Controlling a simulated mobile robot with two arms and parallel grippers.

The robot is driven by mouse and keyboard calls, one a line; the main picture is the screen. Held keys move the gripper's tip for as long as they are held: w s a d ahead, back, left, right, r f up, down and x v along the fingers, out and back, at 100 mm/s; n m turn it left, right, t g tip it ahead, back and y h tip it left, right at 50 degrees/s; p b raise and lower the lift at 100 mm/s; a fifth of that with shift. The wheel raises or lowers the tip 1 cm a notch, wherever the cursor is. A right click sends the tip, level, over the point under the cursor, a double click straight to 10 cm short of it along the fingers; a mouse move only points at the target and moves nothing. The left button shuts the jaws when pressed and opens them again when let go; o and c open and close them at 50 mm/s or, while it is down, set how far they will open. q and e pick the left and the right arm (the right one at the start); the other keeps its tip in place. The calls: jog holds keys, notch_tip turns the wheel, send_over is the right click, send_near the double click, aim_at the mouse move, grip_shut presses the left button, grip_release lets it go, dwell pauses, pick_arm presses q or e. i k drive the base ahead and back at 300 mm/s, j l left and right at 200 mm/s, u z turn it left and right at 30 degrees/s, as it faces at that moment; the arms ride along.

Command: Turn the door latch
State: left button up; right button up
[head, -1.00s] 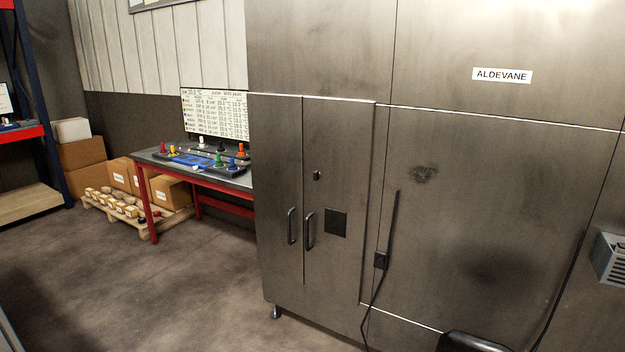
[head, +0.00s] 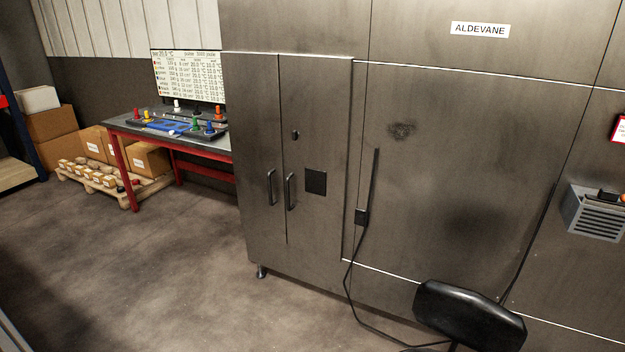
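A tall metal cabinet has two narrow doors. The left door (head: 250,120) and right door (head: 320,110) each carry a dark vertical bar handle, the left handle (head: 271,187) and the right handle (head: 291,191), close together at the seam. A small dark knob-like fitting (head: 295,135) sits higher on the right door; I cannot tell whether it is the latch. A dark square plate (head: 316,181) is beside the right handle. Both doors look shut. Neither of my grippers is in view.
A black rounded object, perhaps a chair back (head: 470,314), stands low in front of the cabinet, with a black cable (head: 352,290) near it. A red-legged table (head: 125,160) and a pallet of boxes (head: 100,185) are at left. The floor (head: 170,270) before the doors is clear.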

aim_at(315, 90)
jog(key=i+j+z, duration=0.1)
jog(key=i+j, duration=0.2)
jog(key=i+j+z, duration=0.15)
jog(key=j, duration=0.25)
jog(key=i+j+z, duration=0.1)
jog(key=i+j, duration=0.25)
jog(key=i+j+z, duration=0.15)
jog(key=j, duration=0.25)
jog(key=i, duration=0.1)
